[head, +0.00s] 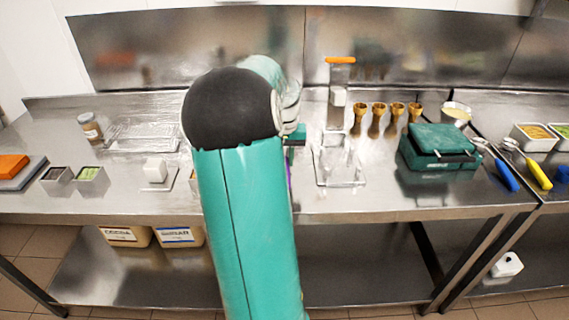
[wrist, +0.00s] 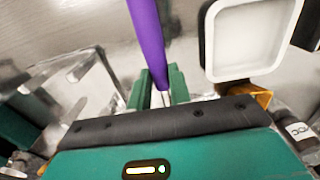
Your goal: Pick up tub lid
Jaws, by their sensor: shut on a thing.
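My gripper (wrist: 159,88) has its two green fingers on either side of the lower end of a purple handle (wrist: 147,35) and is shut on it. The handle runs up out of the wrist view, so I cannot see what it belongs to. A white rounded-square piece (wrist: 245,38) with a raised rim is to the right of the fingers, apart from them; I cannot tell whether it is the tub lid. In the head view my arm hides most of the gripper, and a sliver of purple (head: 289,178) shows beside the arm.
The steel counter (head: 350,203) holds a clear stand (head: 340,178), golden cones (head: 378,117), a green case (head: 438,147), a white block (head: 155,170), small trays (head: 92,180) and a jar (head: 90,128). Labelled tubs (head: 178,235) stand on the lower shelf. Bare counter shows at the front.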

